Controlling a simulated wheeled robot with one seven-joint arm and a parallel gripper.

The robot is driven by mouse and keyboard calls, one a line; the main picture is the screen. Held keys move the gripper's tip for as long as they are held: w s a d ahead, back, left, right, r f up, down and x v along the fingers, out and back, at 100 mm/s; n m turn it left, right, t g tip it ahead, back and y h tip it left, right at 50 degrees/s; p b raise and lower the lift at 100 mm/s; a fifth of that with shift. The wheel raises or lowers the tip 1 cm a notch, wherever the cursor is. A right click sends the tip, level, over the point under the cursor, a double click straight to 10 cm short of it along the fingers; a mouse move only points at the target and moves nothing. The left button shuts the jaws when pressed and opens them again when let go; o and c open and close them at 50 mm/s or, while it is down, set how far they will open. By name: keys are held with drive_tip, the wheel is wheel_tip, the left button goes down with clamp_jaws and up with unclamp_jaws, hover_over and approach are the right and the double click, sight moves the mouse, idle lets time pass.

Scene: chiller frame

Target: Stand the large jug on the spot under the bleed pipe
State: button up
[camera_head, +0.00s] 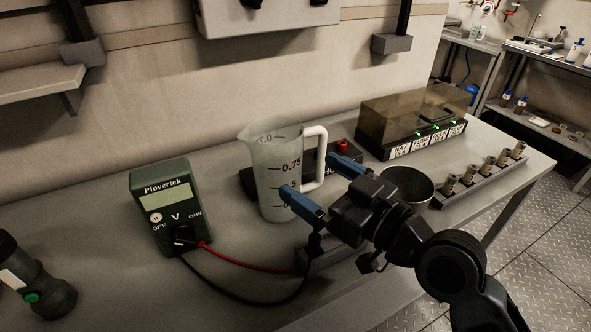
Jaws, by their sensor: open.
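The large jug (272,180) is a translucent beaker-like vessel with dark volume marks and a white handle (321,150) on its right. It stands upright on the grey bench. My gripper (309,175) is open, with its two blue fingers pointing at the jug from the right. One fingertip overlaps the jug's lower body in the picture, and the other is just right of the handle. The lower handle shows between them; I cannot tell whether they touch it. I cannot make out the bleed pipe or the spot under it.
A green multimeter (160,205) with red and black leads stands left of the jug. A torch (35,280) lies far left. A dark box with a red knob (343,147) is behind the jug. A bowl (407,187), a lidded case (412,120) and a fittings rack (480,180) are right.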

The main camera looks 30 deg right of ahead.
drive_tip(key=shift+v, duration=1.75)
drive_tip(key=shift+r, duration=0.15)
